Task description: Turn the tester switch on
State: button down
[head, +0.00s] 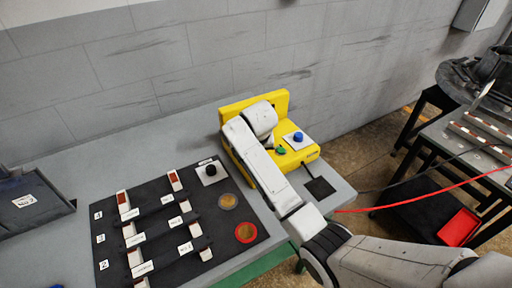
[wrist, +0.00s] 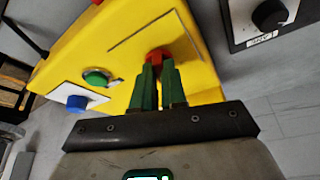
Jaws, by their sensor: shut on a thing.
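The tester is a yellow box (head: 282,105) with a raised back, standing on the grey bench; it also fills the upper part of the wrist view (wrist: 195,75). A small red switch (wrist: 157,54) sits on its yellow face. My gripper (wrist: 159,68) has its two dark green fingers close together on this red switch. The fingertips hide part of it, so I cannot tell its position. A green button (wrist: 96,78) and a blue knob (wrist: 76,103) on a white plate sit beside it on the tester. In the head view my arm hides the red switch and the fingers.
A black board (head: 110,268) with white-labelled strips lies on the bench to the left. A black knob (head: 210,170) on a white plate stands at its corner. A red cable (head: 420,187) runs right toward a dark cart. A grey wall (head: 180,70) stands behind.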

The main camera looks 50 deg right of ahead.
jog(key=shift+w+r+m, duration=0.1)
jog(key=shift+m, duration=0.5)
jog(key=shift+h, duration=0.3)
jog(key=c, duration=1.2)
grip_release()
jog(key=shift+a, duration=0.1)
jog(key=v, duration=1)
jog(key=shift+r+b, duration=0.4)
jog(key=shift+f, duration=0.1)
